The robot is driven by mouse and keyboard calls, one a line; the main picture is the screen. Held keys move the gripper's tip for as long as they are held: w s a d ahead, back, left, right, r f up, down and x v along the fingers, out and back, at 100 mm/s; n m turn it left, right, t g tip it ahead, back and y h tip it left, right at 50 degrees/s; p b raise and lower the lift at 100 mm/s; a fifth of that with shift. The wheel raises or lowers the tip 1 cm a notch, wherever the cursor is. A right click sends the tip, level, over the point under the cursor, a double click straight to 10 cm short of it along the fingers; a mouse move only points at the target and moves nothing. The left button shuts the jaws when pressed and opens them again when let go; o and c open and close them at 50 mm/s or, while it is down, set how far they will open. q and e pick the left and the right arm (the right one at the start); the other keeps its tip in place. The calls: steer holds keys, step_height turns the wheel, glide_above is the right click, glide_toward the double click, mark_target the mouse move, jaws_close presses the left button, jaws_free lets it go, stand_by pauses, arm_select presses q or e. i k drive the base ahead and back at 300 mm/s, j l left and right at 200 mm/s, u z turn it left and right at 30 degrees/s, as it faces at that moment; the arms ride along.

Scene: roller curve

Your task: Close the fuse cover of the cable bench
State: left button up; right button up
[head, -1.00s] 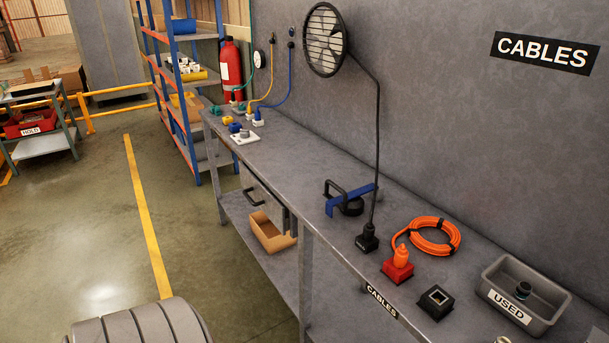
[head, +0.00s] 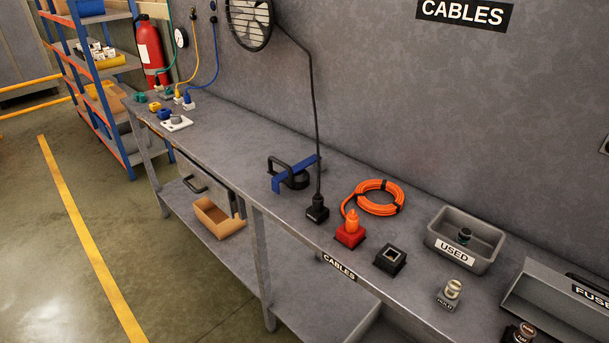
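The cable bench (head: 228,148) is a long grey metal bench along the wall, with a CABLES label on its front edge. At the right edge of the head view is a grey box with a sloped side and a dark part labelled FUSE (head: 592,295). This looks like the fuse box with its cover, cut off by the picture edge. I cannot tell how far the cover is open. Neither of my grippers is in view.
On the bench stand a USED tray (head: 487,222), a black socket (head: 390,259), a red socket with orange plug (head: 350,231), an orange cable coil (head: 378,197), a HOLD holder (head: 449,295) and a blue-and-black handled tool (head: 292,174). Floor is clear at left.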

mark_target(573, 302)
steer(key=k+l, duration=0.2)
steer(key=l, duration=0.15)
steer(key=k+l+z, duration=0.1)
steer(key=k+l, duration=0.15)
steer(key=l, duration=0.15)
steer(key=k+l, duration=0.2)
steer(key=l, duration=0.2)
steer(key=k+l+z, duration=0.1)
steer(key=l, duration=0.25)
steer(key=k+l, duration=0.3)
steer(key=l, duration=0.15)
